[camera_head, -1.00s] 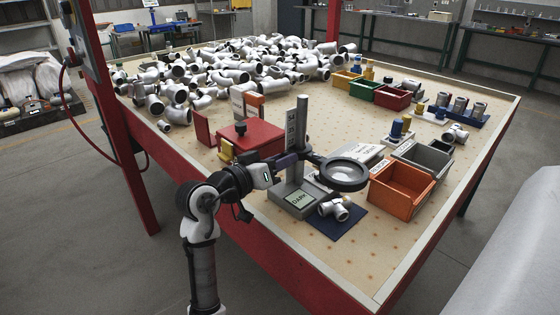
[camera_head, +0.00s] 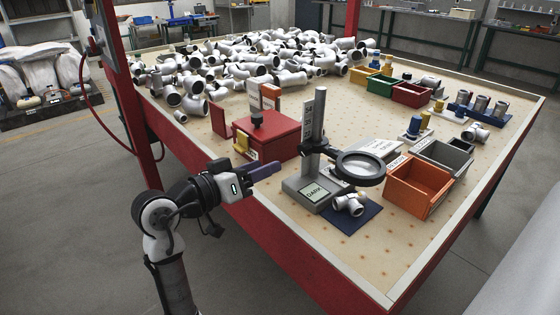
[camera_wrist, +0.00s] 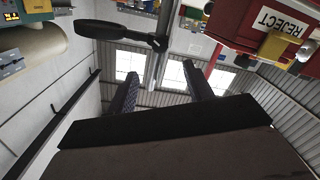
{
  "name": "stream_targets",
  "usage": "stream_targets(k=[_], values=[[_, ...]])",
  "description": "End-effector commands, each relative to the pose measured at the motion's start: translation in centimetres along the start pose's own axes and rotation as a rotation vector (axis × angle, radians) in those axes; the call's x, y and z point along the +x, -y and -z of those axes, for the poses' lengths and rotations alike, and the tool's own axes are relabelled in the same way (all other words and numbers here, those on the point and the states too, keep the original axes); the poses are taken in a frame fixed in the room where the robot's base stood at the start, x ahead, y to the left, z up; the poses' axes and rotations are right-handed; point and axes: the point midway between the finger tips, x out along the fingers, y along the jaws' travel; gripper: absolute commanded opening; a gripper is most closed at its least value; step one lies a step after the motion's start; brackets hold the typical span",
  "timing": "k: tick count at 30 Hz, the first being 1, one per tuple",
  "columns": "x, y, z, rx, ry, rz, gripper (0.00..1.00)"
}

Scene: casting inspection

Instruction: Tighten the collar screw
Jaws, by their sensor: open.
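The inspection stand has a grey post (camera_head: 319,118) upright on a grey base whose screen reads "DARK" (camera_head: 314,193). A dark collar (camera_head: 315,147) sits around the post and bears the round magnifier (camera_head: 360,168). The collar screw is too small to tell apart. The wrist view shows the magnifier ring (camera_wrist: 84,29) at top left and the collar (camera_wrist: 160,42) beyond the fingertips. My gripper (camera_head: 279,167) is left of the post, apart from it. Its two fingers show open and empty in the wrist view (camera_wrist: 160,72).
A red box (camera_head: 270,135) with a yellow padlock stands behind my gripper. A silver fitting (camera_head: 351,203) sits on a blue mat (camera_head: 362,216) below the magnifier. An orange bin (camera_head: 418,188) is to the right. Many pipe fittings (camera_head: 240,68) are heaped behind. The front tabletop is clear.

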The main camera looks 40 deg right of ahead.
Motion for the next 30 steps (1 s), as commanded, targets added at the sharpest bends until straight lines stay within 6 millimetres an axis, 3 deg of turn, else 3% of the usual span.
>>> stream_targets(k=[3, 8, 25, 28, 30], values=[[-1.9, 0.1, 0.0, 0.0, -0.002, 0.003, 0.51], [-3.2, 0.0, 0.0, 0.0, -0.001, 0.001, 0.51], [-3.5, 0.1, 0.1, 0.0, -0.005, 0.004, 0.51], [-4.6, 0.9, 1.4, 0.008, -0.059, 0.052, 0.51], [-6.5, 2.2, 3.5, 0.023, -0.146, 0.126, 0.51]])
